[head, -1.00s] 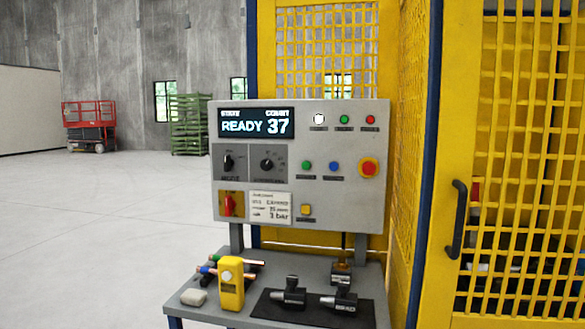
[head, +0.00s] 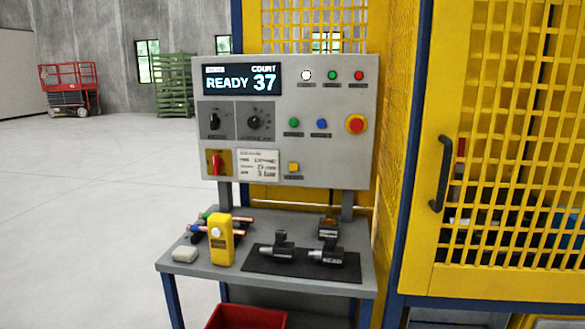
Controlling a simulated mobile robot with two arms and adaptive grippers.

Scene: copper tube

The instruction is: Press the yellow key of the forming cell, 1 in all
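The control panel (head: 330,150) of the forming cell stands upright ahead of me in the head view. The panel's display (head: 239,79) reads READY and COUNT 37. Neither of my grippers is in view, and nothing covers the key.
Below the panel a grey shelf table (head: 200,268) holds a yellow handheld device (head: 221,242), copper tubes, a white block and black tools on a dark mat. A red bin (head: 245,318) is underneath. Yellow mesh fencing (head: 500,150) with a black handle (head: 440,175) stands right. Open floor lies left.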

